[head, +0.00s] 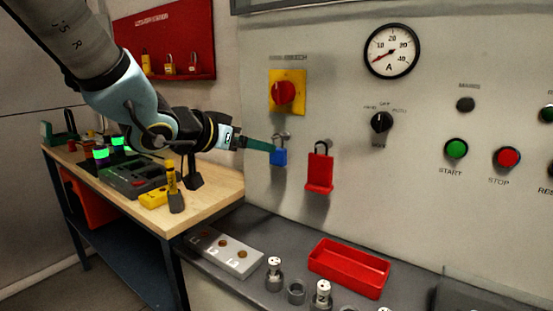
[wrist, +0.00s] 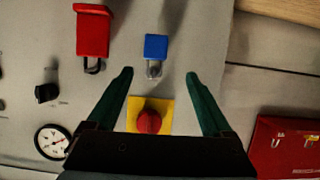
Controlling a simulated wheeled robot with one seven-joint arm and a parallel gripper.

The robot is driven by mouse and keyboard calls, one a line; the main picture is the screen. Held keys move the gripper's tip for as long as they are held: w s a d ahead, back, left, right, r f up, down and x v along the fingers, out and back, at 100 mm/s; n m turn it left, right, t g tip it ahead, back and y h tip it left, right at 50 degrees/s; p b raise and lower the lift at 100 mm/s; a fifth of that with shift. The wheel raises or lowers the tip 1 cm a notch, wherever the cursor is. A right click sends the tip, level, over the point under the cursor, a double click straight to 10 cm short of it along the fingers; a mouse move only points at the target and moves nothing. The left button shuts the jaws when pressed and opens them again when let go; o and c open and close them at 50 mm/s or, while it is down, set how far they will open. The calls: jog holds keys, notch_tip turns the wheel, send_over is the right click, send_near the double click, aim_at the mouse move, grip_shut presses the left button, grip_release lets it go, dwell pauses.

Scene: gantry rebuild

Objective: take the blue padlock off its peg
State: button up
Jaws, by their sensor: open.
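The blue padlock (head: 279,157) hangs by its shackle from a peg (head: 281,137) on the grey panel, below the red and yellow rotary switch. It also shows in the wrist view (wrist: 155,47), upside down there, with its shackle toward the switch. My gripper (head: 272,147) reaches in from the left, its green fingers close to the padlock in the head view. In the wrist view my gripper (wrist: 161,73) is open and empty, and the padlock lies between and just beyond the fingertips. I cannot tell whether a finger touches it.
A red padlock or tag (head: 320,172) hangs close to the right of the blue padlock. The rotary switch (head: 284,92) juts out above. Below, a grey shelf holds a red tray (head: 349,268), a socket plate (head: 227,252) and several metal parts. A wooden bench (head: 205,190) stands left.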

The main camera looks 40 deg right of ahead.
aim_at(278, 148)
jog(key=shift+s+p+x, duration=0.2)
jog(key=shift+p+x, duration=0.15)
jog(key=shift+x, duration=2.05)
jog(key=shift+s+p+x, duration=0.2)
jog(key=shift+p+x, duration=0.15)
jog(key=shift+x, duration=2.05)
jog(key=shift+d+f, duration=0.1)
grip_shut()
